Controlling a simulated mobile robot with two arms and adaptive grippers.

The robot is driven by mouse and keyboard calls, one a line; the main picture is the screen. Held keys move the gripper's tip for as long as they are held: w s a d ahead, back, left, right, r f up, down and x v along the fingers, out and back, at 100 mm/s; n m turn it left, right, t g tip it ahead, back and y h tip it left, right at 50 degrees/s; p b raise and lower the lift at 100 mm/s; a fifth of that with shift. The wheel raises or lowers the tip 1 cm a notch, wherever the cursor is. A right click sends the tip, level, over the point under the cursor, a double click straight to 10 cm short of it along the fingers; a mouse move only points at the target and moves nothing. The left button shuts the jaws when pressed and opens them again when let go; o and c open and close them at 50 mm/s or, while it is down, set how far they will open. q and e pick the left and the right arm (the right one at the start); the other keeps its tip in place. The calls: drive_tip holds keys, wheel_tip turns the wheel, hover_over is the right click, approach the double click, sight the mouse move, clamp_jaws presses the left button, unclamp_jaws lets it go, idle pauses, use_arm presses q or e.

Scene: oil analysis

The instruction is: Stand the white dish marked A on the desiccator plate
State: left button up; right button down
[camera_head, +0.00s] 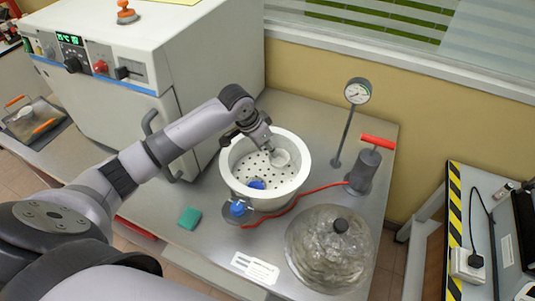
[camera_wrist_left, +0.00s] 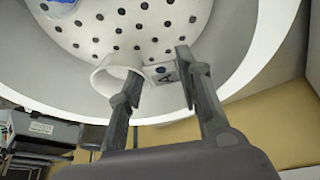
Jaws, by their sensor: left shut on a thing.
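The white dish marked A (camera_head: 281,158) is inside the open white desiccator bowl (camera_head: 228,172), toward its right back. My left gripper (camera_head: 268,146) reaches into the bowl from above and is shut on the dish. The perforated white desiccator plate (camera_head: 247,166) lies behind the dish in that view (camera_wrist_left: 115,28). I cannot tell whether the dish touches the plate. My right gripper is not in view.
A blue item (camera_head: 257,185) sits at the front of the bowl. A blue knob (camera_head: 238,208) is outside it, near a red hose (camera_head: 300,198) to the hand pump (camera_head: 363,170). The clear lid (camera_head: 328,252) lies front right. A gauge (camera_head: 357,92) stands behind; an oven (camera_head: 150,60) is left.

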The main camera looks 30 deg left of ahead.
sight(265, 151)
use_arm(q)
wheel_tip(265, 151, down, 4)
drive_tip(key=shift+r+p, duration=0.2)
drive_tip(key=shift+p, duration=0.1)
drive_tip(key=shift+f, duration=0.3)
drive_tip(key=shift+s+f, duration=0.1)
drive_tip(key=o, duration=1.2)
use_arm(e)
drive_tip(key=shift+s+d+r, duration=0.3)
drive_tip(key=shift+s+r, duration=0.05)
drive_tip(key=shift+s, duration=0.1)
use_arm(q)
drive_tip(key=b+v, duration=0.1)
drive_tip(key=v, duration=1.1)
drive_tip(key=shift+b, duration=0.3)
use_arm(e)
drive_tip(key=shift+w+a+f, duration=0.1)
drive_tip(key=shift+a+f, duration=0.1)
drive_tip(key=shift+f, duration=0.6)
